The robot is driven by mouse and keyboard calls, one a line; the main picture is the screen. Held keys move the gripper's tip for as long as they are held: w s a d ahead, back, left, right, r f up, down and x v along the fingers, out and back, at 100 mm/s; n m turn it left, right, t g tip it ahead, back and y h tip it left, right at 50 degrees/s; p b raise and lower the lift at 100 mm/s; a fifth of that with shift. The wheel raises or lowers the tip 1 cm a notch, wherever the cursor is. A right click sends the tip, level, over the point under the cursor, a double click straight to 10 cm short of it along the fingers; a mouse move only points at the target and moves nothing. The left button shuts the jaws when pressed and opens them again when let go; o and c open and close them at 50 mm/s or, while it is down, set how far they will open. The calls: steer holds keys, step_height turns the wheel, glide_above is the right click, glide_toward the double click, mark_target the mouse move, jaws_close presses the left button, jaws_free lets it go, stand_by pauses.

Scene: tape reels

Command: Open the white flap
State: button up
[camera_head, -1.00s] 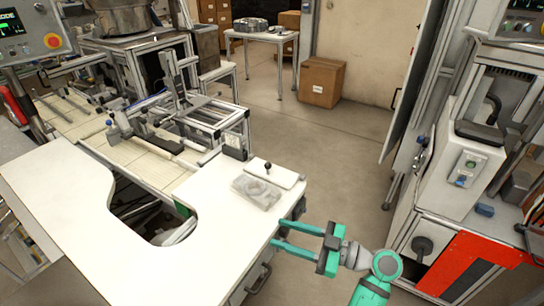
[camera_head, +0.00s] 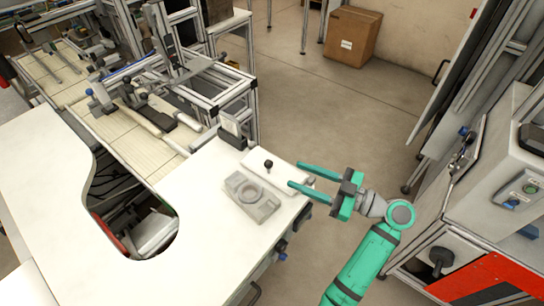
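The white flap (camera_head: 281,174) is a flat white plate with a dark ball knob (camera_head: 268,164) on it. It lies level at the right end of the white worktop (camera_head: 200,200). My gripper (camera_head: 294,174) is open and empty, its two green fingers spread and pointing left. In the picture the fingertips overlap the flap's right end, to the right of the knob. I cannot tell whether they touch it or are above it. The knob is not between the fingers.
A grey fixture block (camera_head: 250,196) sits on the worktop just in front of the flap. A metal frame with rails (camera_head: 215,95) stands behind. A cardboard box (camera_head: 351,36) is on the floor, and a machine cabinet (camera_head: 500,180) is at the right. Open floor lies between.

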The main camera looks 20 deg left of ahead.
mark_target(269, 164)
steer(key=a, duration=0.3)
steer(key=w+a, duration=0.1)
steer(key=a, duration=0.6)
steer(key=shift+w+a, duration=0.15)
steer(key=shift+w, duration=0.1)
steer(key=shift+c, duration=0.4)
jaws_close()
